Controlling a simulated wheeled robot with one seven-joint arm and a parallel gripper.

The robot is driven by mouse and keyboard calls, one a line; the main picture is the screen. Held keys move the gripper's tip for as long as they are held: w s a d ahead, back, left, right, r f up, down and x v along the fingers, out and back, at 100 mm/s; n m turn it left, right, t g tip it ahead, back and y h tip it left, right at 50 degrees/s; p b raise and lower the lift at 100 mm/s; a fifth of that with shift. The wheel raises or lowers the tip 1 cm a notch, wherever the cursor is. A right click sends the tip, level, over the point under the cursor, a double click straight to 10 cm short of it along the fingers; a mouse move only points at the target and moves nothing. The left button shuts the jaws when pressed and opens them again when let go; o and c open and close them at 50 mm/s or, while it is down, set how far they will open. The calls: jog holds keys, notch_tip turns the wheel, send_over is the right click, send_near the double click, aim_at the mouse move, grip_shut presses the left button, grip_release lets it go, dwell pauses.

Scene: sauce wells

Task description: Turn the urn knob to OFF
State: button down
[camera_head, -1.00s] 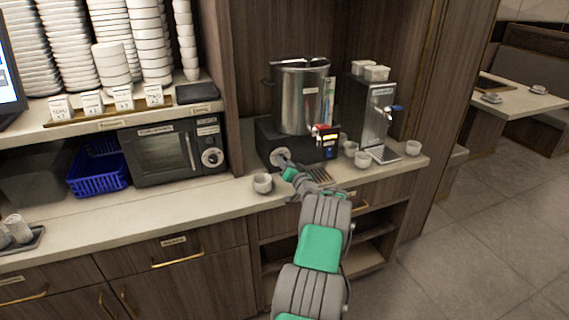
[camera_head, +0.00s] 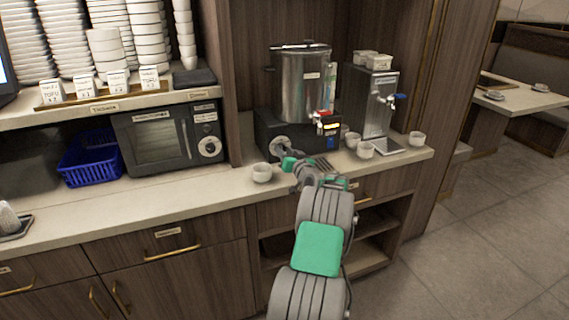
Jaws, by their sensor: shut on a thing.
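The urn is a tall steel pot (camera_head: 302,88) on a dark base (camera_head: 262,128), standing on the counter. Its round pale knob (camera_head: 280,144) is on the left of the base front. My gripper (camera_head: 285,154) is at the knob, its fingers small and partly hidden by my wrist. It appears shut on the knob. The knob's pointer and the OFF mark are too small to read.
A white cup (camera_head: 262,172) stands close to the left of my gripper. More cups (camera_head: 365,149) and a steel dispenser (camera_head: 372,100) stand to the right. A microwave (camera_head: 165,140) sits further left. The counter front (camera_head: 170,196) is clear.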

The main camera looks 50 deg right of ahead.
jog(key=n+b, duration=0.2)
jog(key=b, duration=0.2)
jog(key=f+n+b, duration=0.1)
jog(key=n+b, duration=0.1)
jog(key=b, duration=0.3)
jog(key=shift+n, duration=0.3)
jog(key=n+b, duration=0.1)
jog(key=b, duration=0.2)
jog(key=n+b, duration=0.2)
jog(key=shift+r+g+b, duration=0.3)
jog(key=shift+r+b, duration=0.05)
jog(key=shift+b, duration=0.05)
jog(key=shift+r+n+b, duration=0.1)
jog(key=shift+n+b, duration=0.2)
jog(key=shift+b, duration=0.05)
jog(key=shift+r, duration=0.15)
jog(key=c, duration=1)
grip_release()
jog(key=v, duration=0.7)
jog(key=shift+s+a+b, duration=0.3)
